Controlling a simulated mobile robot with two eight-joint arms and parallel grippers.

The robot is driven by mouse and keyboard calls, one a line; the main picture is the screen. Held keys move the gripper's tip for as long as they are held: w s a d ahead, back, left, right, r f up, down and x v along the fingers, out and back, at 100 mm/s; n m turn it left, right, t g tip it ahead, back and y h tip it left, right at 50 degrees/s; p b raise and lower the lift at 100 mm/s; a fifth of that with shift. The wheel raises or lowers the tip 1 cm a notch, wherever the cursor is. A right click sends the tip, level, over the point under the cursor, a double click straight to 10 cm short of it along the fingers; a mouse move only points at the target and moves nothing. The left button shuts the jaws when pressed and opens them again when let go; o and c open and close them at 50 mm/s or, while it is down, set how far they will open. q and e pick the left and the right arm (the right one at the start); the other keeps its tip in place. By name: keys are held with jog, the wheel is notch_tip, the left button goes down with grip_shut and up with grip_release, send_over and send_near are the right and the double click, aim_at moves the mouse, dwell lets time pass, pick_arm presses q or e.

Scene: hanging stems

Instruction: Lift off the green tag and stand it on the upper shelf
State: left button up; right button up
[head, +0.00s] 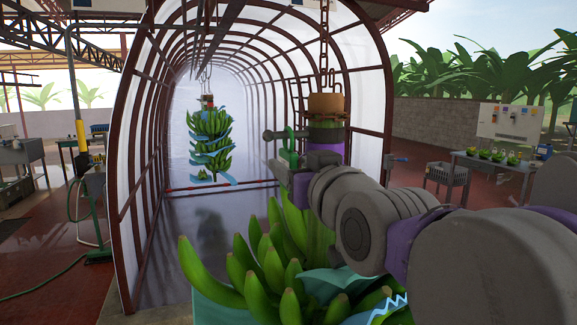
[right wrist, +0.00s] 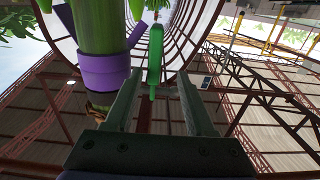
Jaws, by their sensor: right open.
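The green tag (head: 291,143) hangs beside the purple band (head: 324,146) on the near banana stem. In the right wrist view the green tag (right wrist: 156,60) is a narrow upright strip between the finger ends, with gaps visible on both sides. My right gripper (head: 279,152) is open beside the stem, reaching in from the right. In the right wrist view its two fingers (right wrist: 159,85) stand apart, and the stem with its purple collar (right wrist: 102,72) is left of them. My left gripper is out of view. I cannot make out the upper shelf.
The near banana bunch (head: 260,270) hangs below my right gripper from a chain (head: 324,40) and brown block (head: 326,104). A second bunch (head: 209,145) hangs deeper in the arched tunnel. A table (head: 493,163) with green fruit stands at right. The tunnel floor is clear.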

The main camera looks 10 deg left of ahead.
aim_at(288, 161)
jog(key=shift+w+d+f+x, duration=0.1)
jog(key=shift+x, duration=0.75)
jog(key=shift+w+d+f+x, duration=0.1)
jog(key=shift+d+x, duration=0.05)
jog(key=shift+x, duration=0.75)
jog(key=shift+w+d+f+x, duration=0.1)
jog(key=shift+x, duration=0.75)
jog(key=shift+s, duration=0.2)
jog(key=shift+c, duration=0.7)
grip_shut()
